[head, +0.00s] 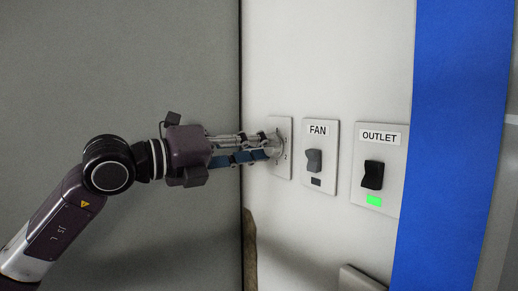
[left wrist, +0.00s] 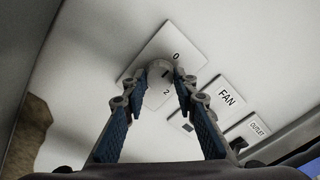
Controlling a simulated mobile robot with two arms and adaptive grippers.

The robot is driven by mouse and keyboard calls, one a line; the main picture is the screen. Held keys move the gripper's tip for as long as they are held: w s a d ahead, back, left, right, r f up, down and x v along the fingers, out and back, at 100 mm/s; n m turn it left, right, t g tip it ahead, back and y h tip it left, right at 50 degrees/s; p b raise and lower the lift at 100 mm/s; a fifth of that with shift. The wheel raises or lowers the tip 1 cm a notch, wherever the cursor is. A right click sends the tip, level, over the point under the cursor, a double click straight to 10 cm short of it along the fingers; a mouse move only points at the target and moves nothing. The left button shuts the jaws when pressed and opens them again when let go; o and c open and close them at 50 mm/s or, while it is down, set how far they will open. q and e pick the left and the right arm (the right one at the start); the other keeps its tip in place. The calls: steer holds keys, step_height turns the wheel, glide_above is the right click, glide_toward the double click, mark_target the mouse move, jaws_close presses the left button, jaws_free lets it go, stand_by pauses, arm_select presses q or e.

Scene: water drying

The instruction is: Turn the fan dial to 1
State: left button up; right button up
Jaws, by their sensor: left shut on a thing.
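The fan dial (head: 276,147) is a round light grey knob on a white wall plate (head: 286,126), left of the FAN switch. My left gripper (head: 266,146) reaches it from the left and is shut on it. In the left wrist view the dial (left wrist: 158,79) sits between the two fingertips (left wrist: 161,76), one on each side. The plate there (left wrist: 158,50) shows a 0 above and a 2 below, with a short dark mark between them. I cannot tell for sure which number the dial points to. My right gripper is not in view.
Right of the dial are the FAN plate (head: 319,182) with a grey rocker switch (head: 314,160), and the OUTLET plate (head: 393,180) with a black switch (head: 373,174) and lit green lamp (head: 374,201). A blue strip (head: 460,140) stands farther right. A grey wall (head: 120,60) is at left.

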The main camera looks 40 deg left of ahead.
arm_select(q)
steer(key=shift+c, duration=0.9)
steer(key=shift+m, duration=0.3)
steer(key=m+b, duration=0.1)
steer(key=m, duration=1)
steer(key=shift+b, duration=0.4)
